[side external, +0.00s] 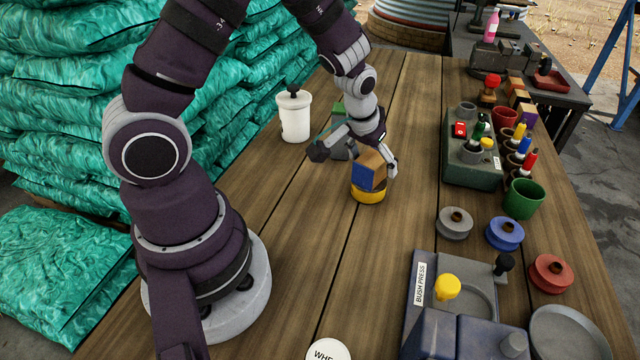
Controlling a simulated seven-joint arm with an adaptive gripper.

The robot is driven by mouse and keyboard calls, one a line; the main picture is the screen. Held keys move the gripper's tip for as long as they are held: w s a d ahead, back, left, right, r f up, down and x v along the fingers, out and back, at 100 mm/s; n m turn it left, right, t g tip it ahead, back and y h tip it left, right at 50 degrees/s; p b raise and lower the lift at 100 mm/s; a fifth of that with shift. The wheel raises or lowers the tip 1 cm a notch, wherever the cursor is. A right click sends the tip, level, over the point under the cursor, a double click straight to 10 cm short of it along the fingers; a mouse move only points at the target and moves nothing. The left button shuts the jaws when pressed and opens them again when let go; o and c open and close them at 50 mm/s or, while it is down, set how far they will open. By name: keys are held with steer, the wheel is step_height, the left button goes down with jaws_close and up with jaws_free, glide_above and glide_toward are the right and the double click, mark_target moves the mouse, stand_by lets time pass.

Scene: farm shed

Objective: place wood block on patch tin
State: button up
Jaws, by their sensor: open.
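The wood block (369,172), brown with a blue face, rests on a round yellow tin (369,195), which looks like the patch tin. The block covers most of the tin's top. My gripper (356,160) is open, with its fingers spread on either side of the block. One finger is to the left of the block and the other is close to its right side. I cannot tell whether either finger touches it.
A white canister (294,116) and a green item (341,135) stand behind my gripper. A grey-green box (470,172), a green cup (523,199) and several spools stand to the right. The bush press (450,310) is at the front right. Bare planks lie between.

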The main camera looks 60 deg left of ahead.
steer(key=v, duration=1.2)
steer(key=s+d+r+m+t+h, duration=0.1)
steer(key=s+d+r+m, duration=0.3)
steer(key=s, duration=0.5)
steer(key=shift+s+d+r+h, duration=0.3)
steer(key=shift+s+h, duration=0.05)
steer(key=shift+h, duration=0.05)
